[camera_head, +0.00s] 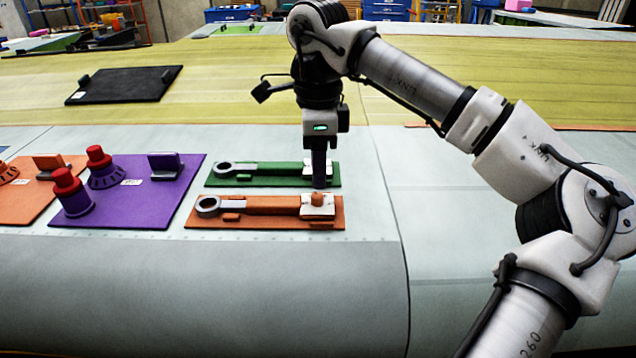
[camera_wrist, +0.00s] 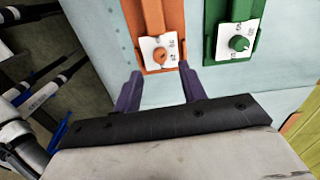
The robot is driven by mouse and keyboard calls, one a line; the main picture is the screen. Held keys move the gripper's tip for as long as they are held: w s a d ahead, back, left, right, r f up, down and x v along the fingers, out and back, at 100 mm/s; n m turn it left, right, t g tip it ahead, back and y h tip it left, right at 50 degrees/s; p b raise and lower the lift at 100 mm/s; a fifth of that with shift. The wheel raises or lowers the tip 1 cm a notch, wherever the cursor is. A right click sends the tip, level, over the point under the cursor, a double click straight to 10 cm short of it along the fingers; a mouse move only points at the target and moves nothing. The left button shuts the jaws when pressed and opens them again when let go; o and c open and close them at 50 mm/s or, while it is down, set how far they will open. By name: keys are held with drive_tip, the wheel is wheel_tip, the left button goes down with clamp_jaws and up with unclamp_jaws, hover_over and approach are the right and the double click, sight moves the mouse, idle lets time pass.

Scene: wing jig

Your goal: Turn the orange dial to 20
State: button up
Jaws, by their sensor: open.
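The orange dial (camera_head: 317,198) is a small orange knob on a white numbered plate (camera_wrist: 146,53), at the right end of an orange fixture (camera_head: 264,221) on the wing surface. In the wrist view the orange dial (camera_wrist: 159,56) lies just beyond and between my fingertips. My gripper (camera_head: 319,186) points down over the dial. Its purple fingers (camera_wrist: 158,80) are spread open with nothing between them. The numbers on the plate are too small to read surely. I cannot tell whether a finger touches the dial.
A green fixture (camera_head: 258,182) with a green dial (camera_wrist: 239,43) lies right behind the orange one. A purple board (camera_head: 150,200) with red-topped knobs lies to the left. A black panel (camera_head: 125,86) lies farther back. The wing surface in front is clear.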

sight(318, 194)
drive_tip(key=shift+f+p, duration=0.4)
drive_tip(key=shift+f, duration=2.15)
clamp_jaws()
